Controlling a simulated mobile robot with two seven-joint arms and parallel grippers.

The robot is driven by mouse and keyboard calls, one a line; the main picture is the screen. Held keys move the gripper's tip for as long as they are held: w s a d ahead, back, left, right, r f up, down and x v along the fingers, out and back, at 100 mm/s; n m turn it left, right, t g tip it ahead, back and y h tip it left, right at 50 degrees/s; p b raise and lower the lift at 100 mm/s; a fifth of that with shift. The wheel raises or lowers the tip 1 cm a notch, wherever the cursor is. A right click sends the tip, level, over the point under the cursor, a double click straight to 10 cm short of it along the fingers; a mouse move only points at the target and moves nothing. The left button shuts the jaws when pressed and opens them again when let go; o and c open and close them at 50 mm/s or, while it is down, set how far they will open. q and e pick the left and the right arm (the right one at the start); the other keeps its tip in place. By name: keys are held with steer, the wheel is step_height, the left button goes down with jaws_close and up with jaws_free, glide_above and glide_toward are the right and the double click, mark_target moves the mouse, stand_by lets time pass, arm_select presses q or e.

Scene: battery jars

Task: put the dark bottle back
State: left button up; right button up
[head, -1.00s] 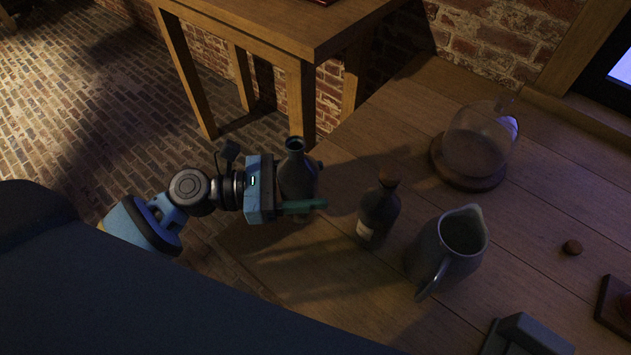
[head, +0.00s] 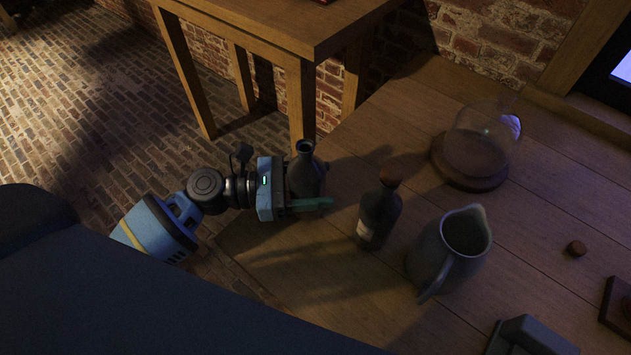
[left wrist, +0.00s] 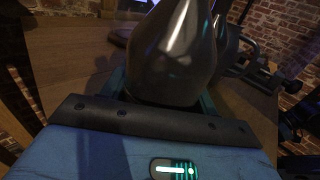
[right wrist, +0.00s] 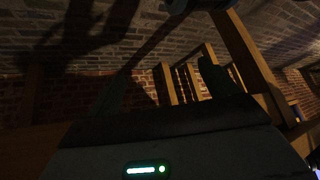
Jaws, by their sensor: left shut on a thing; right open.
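A dark, round-bodied bottle (head: 306,178) with a narrow, open neck is in my left gripper (head: 312,201), at the table's left edge. The gripper is shut on its body; the near green finger crosses in front of the lower part. In the left wrist view the bottle's glossy body (left wrist: 172,60) fills the space between the fingers. Its base is hidden in the head view, so I cannot tell whether it touches the table. A second dark bottle (head: 378,215), corked and labelled, stands upright to the right. My right gripper (right wrist: 160,88) is open and empty in its wrist view.
A grey jug (head: 450,250) stands right of the corked bottle. A smaller wooden table (head: 290,35) stands beyond the left edge. Bare tabletop lies behind the bottles.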

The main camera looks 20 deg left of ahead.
arm_select(q)
steer(key=shift+f, duration=0.1)
steer(key=o, duration=1.2)
steer(key=shift+r, duration=0.2)
steer(key=b+v, duration=0.1)
steer(key=v, duration=1.1)
